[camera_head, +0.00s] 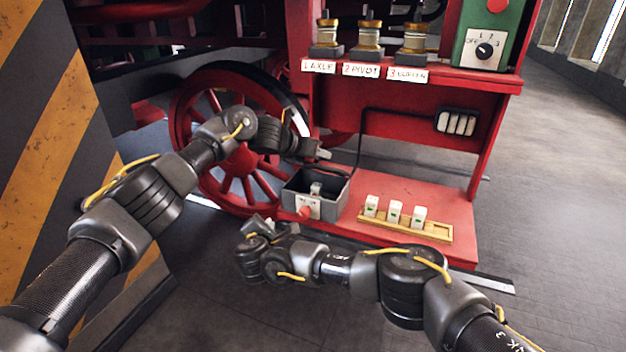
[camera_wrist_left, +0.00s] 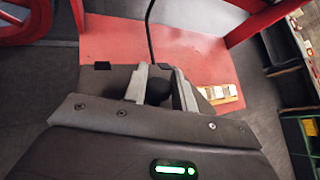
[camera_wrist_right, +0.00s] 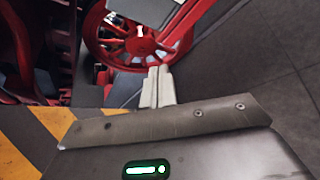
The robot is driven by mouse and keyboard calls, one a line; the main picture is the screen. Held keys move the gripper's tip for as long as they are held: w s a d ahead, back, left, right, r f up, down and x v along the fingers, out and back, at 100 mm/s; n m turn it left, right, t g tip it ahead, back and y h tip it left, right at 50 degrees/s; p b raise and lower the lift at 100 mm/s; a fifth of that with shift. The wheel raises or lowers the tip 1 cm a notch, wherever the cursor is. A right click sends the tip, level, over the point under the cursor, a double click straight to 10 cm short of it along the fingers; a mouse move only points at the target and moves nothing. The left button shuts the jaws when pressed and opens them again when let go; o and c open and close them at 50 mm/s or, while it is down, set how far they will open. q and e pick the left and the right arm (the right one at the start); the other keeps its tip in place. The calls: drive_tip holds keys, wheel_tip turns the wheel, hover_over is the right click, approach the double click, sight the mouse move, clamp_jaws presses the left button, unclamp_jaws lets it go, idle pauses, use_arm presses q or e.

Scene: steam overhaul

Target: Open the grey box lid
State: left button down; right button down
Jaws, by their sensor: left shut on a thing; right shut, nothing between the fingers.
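The grey box (camera_head: 330,205) stands on the red platform near the wheel. Its top looks open in the head view: I see a dark inside with a small light grey part (camera_head: 315,188). A white label and a red knob (camera_head: 305,212) are on its front. My left gripper (camera_head: 320,154) is above the box's back edge. In the left wrist view its fingers (camera_wrist_left: 160,74) are shut on a dark round knob (camera_wrist_left: 157,92), with a dark panel, likely the lid (camera_wrist_left: 108,76), beside them. My right gripper (camera_head: 264,222) is shut and empty, low and left of the box; its fingers touch each other (camera_wrist_right: 157,86).
A wooden tray (camera_head: 432,230) with three white blocks (camera_head: 395,212) lies right of the box. The red spoked wheel (camera_head: 240,170) is behind and left. Floor at right is clear.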

use_arm(q)
drive_tip(key=shift+r, duration=0.1)
use_arm(e)
drive_tip(key=s+d+r+n+t+h, duration=0.4)
drive_tip(key=d+r+n+t+h, duration=0.15)
drive_tip(key=d+h, duration=0.2)
drive_tip(key=r+x, duration=0.2)
drive_tip(key=x, duration=1)
drive_tip(key=shift+d+r, duration=0.25)
drive_tip(key=shift+r, duration=0.2)
